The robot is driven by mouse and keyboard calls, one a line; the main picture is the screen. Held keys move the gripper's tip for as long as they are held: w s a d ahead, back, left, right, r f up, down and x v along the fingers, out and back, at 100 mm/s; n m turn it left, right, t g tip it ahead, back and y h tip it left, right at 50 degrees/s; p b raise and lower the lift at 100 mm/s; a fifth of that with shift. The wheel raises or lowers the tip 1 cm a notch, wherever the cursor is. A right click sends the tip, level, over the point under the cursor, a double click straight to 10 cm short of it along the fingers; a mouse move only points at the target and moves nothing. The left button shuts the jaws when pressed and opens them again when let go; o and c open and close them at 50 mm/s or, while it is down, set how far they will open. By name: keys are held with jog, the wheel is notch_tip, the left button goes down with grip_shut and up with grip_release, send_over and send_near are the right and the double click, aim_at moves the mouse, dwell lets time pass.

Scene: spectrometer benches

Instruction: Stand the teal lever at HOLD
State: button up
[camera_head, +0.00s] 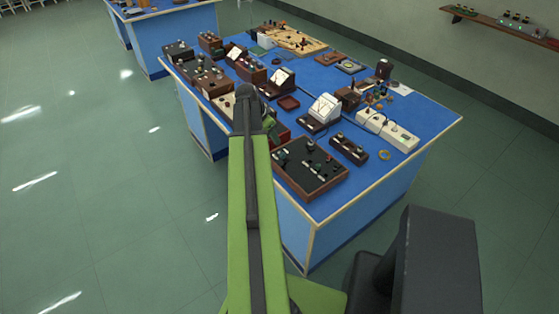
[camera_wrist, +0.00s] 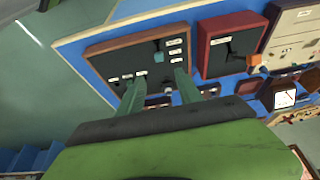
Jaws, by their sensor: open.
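The teal lever's knob (camera_wrist: 158,57) shows in the wrist view on a black panel in a brown wooden frame (camera_wrist: 98,49). Small white labels lie on the panel to both sides of it, too small to read. My gripper (camera_wrist: 160,78) is open, with its two green fingers over the panel's lower part in the picture. The teal knob appears just beyond the gap between the fingertips; I cannot tell whether they touch anything. In the head view a black-topped panel box (camera_head: 318,178) sits at the bench's near corner, and my green arm hides part of the bench beside it.
A red-framed panel (camera_wrist: 205,58) stands close beside the black panel, with an orange knob (camera_wrist: 254,58) past it. The blue bench (camera_head: 408,165) carries several instruments and boxes, including a white-faced meter (camera_head: 325,108). Open floor (camera_head: 110,190) lies left of the bench.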

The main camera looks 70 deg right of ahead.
aim_at(282, 153)
jog(key=b+x, duration=0.9)
jog(key=x, duration=0.3)
jog(key=shift+w+a+f+b, duration=0.15)
jog(key=shift+w+b, duration=0.05)
jog(key=shift+b, duration=0.15)
jog(key=shift+s+d+f, duration=0.15)
jog(key=shift+d+f, duration=0.05)
jog(key=shift+f, duration=0.1)
jog(key=shift+r, duration=0.1)
grip_shut()
jog(key=shift+r, duration=0.1)
